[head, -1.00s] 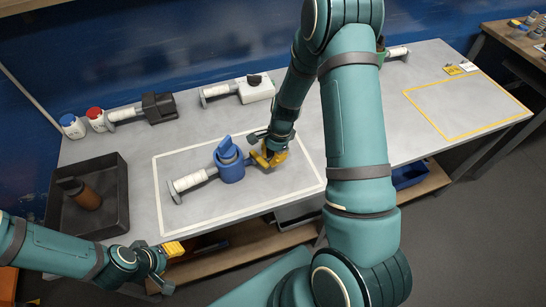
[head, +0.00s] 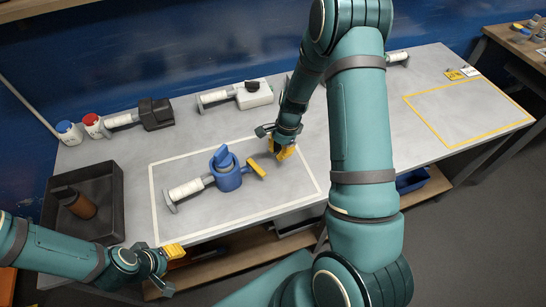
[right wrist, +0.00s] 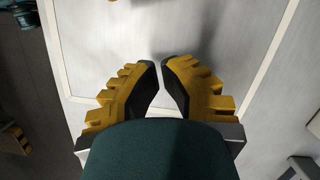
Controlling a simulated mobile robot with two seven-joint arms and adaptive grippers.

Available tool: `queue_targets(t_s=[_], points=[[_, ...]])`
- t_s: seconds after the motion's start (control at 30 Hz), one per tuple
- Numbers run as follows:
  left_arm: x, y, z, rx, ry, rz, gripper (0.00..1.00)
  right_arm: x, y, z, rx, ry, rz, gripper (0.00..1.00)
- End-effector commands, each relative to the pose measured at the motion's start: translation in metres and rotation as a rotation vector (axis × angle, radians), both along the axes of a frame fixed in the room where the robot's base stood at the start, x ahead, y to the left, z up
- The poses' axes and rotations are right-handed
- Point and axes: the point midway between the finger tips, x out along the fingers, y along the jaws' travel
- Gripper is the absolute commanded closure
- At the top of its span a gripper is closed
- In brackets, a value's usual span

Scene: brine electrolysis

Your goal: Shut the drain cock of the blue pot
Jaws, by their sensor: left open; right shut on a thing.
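The blue pot (head: 228,180) stands inside the white-outlined area of the table, with a raised blue piece on top and a white cylinder (head: 187,189) on its left. A yellow tab (head: 257,168) sticks out on its right; I take it to be the drain cock's handle, but its setting is too small to tell. My right gripper (head: 284,151) is just right of the tab and apart from it. My left gripper (head: 172,262) is open and empty near the table's front edge.
A dark tray (head: 113,215) with a brown bottle (head: 80,205) stands at the left. Red-capped (head: 92,121) and blue-capped (head: 66,130) jars, a black device (head: 156,113) and a white device (head: 255,94) line the back. The yellow-outlined area (head: 468,107) at right is empty.

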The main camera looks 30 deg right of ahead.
Motion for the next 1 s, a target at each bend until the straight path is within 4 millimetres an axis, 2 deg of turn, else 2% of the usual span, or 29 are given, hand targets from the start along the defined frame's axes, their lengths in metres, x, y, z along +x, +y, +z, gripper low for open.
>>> queue_targets(t_s=[0.03, 0.2, 0.4, 0.57, 1.0], points=[[0.001, 0.000, 0.004, 0.000, -0.003, 0.001, 0.50, 0.002, -0.002, 0.016, -0.001, -0.006, 0.002, 1.00], [0.002, 0.001, 0.009, 0.002, -0.005, 0.008, 0.50, 0.003, -0.010, 0.049, -0.001, -0.005, 0.001, 1.00], [0.003, 0.001, 0.013, 0.002, -0.008, 0.007, 0.50, 0.003, -0.017, 0.073, 0.001, -0.001, 0.001, 1.00], [0.003, 0.001, 0.014, 0.002, -0.008, 0.007, 0.50, 0.003, -0.018, 0.080, 0.001, 0.000, 0.002, 1.00], [0.003, 0.001, 0.014, 0.002, -0.007, 0.007, 0.50, 0.003, -0.019, 0.080, 0.001, 0.000, 0.001, 1.00]])
